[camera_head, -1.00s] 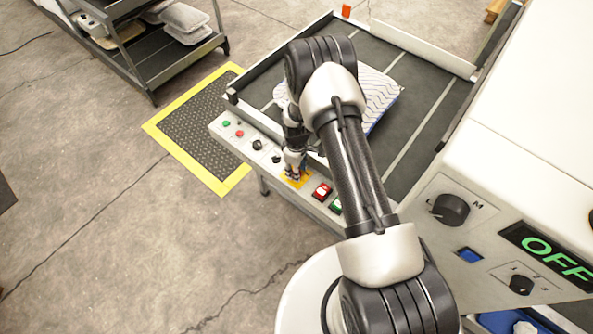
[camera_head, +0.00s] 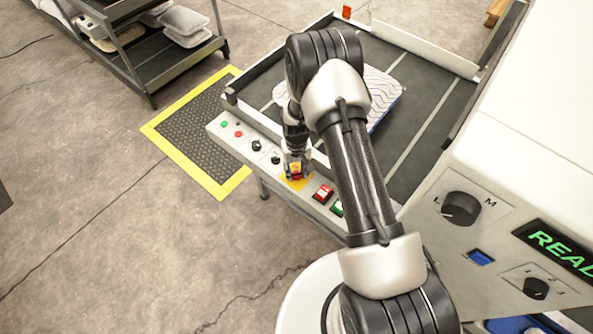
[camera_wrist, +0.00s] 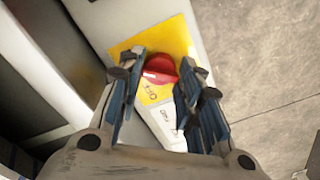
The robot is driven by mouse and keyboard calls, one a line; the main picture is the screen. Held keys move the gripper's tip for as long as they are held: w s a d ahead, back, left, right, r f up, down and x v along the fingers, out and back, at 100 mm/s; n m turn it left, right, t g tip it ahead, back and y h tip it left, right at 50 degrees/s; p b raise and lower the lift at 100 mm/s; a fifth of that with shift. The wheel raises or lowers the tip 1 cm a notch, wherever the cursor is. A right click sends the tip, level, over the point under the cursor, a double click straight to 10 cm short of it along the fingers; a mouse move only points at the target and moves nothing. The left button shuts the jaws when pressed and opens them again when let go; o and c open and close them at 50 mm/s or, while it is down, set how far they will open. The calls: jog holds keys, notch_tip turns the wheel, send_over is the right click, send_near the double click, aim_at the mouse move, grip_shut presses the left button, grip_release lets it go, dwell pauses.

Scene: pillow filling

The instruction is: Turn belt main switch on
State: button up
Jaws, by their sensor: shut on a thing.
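The belt main switch is a red rotary knob (camera_wrist: 162,68) on a yellow plate (camera_wrist: 176,36), with lettering partly visible beside it. The yellow plate also shows in the head view (camera_head: 298,184), on the control strip along the belt table's front edge. My gripper (camera_wrist: 164,72) points down at the plate and is shut on the red knob, with one finger on each side. In the head view my gripper (camera_head: 295,170) hides part of the switch. A green-lettered display (camera_head: 558,246) on the white machine reads "READ", cut off by the picture edge.
The control strip also carries a red rocker switch (camera_head: 323,193), a green one (camera_head: 337,208) and a black knob (camera_head: 256,145). A striped pillow cover (camera_head: 384,92) lies on the dark belt (camera_head: 433,100). A yellow-edged mat (camera_head: 200,135) and open floor lie left.

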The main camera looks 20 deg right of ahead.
aim_at(296, 172)
jog(key=shift+m, duration=0.6)
jog(key=o, duration=1.1)
jog(key=shift+c, duration=0.2)
jog(key=shift+r, duration=0.1)
notch_tip(296, 172, up, 12)
dwell(0.3)
